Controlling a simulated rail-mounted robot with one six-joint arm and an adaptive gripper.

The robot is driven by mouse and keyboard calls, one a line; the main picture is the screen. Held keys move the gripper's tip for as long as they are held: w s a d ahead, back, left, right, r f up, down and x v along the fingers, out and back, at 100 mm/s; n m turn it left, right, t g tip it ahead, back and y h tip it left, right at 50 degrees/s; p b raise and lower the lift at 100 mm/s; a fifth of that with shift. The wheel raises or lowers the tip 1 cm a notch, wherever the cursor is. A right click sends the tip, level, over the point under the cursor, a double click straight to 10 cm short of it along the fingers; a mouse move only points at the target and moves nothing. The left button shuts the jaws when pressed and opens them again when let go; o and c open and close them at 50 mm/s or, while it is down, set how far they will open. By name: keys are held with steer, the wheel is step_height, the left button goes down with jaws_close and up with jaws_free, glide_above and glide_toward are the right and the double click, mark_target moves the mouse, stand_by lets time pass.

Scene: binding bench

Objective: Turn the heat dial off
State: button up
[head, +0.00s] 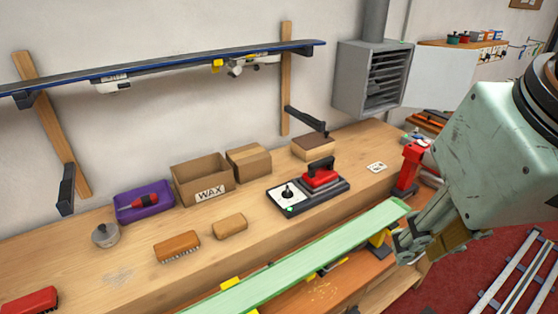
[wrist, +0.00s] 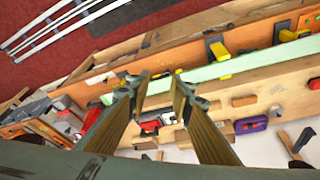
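The heat dial (head: 287,190) is a small black knob on a white plate at the left end of a dark iron stand (head: 332,193) on the bench. A red iron (head: 321,177) with a black handle rests on the stand's right part. A small green spot shows at the plate's front edge. The dial's setting is too small to read. My gripper (head: 404,250) is in front of the bench, right of the stand and apart from it. In the wrist view my gripper (wrist: 159,80) is open, with nothing between its fingers.
A green ski (head: 310,250) lies along the bench's front, between my gripper and the stand. A red vise (head: 410,165) stands at the right. Brushes (head: 177,246), a wax box (head: 202,180) and a purple tray (head: 145,202) are left of the stand.

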steer(key=w, duration=0.1)
steer(key=g+p, duration=0.4)
steer(key=p, duration=0.5)
glide_above(288, 189)
step_height(288, 189, down, 17)
stand_by(0.6)
steer(key=shift+f, duration=6.85)
